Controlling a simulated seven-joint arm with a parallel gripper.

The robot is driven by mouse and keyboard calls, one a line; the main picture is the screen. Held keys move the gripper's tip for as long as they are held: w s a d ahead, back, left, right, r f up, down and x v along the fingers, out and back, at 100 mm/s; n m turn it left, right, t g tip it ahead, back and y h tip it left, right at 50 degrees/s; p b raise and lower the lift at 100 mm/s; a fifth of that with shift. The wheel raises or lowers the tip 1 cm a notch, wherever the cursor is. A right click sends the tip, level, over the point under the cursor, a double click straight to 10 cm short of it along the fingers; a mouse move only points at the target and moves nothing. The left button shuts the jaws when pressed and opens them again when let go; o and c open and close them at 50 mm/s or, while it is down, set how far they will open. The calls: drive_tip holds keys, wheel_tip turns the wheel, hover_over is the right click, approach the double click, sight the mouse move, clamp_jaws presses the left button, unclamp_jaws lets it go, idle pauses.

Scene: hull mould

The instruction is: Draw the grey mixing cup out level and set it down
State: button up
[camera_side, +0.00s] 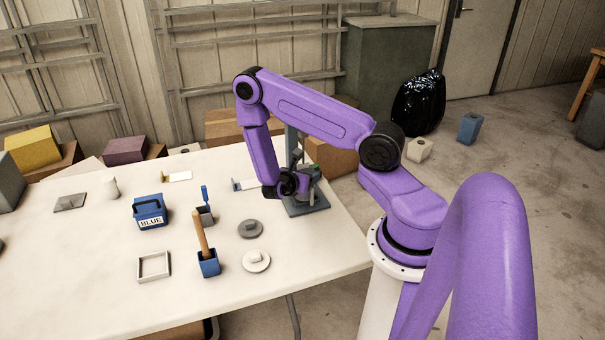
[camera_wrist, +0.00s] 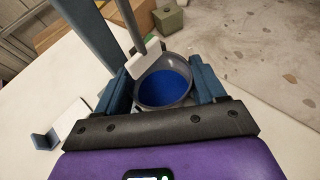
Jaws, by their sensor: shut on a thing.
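The grey mixing cup (camera_wrist: 178,62) shows in the wrist view with blue liquid (camera_wrist: 163,90) inside. It looks upright. My gripper (camera_wrist: 165,78) is shut on it, with one blue jaw on each side. A grey rod (camera_wrist: 127,22) slants down to a pale paddle-like piece (camera_wrist: 146,57) at the cup's far left rim; I cannot tell whether they touch. In the side view my gripper (camera_side: 292,186) is low at the mixer stand, just over its blue-grey base (camera_side: 312,209). There the cup is mostly hidden by my gripper.
The stand's column (camera_side: 291,145) rises close behind my gripper. On the white table (camera_side: 90,290) stand a blue pail (camera_side: 150,212), a grey disc (camera_side: 250,229), a white disc (camera_side: 256,260), a blue holder with a wooden handle (camera_side: 208,264) and a square frame (camera_side: 154,266).

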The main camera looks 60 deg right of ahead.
drive_tip(key=s+a, duration=0.7)
drive_tip(key=shift+s+a, duration=0.35)
idle(1.2)
drive_tip(key=shift+r, duration=0.2)
drive_tip(key=shift+r, duration=1.85)
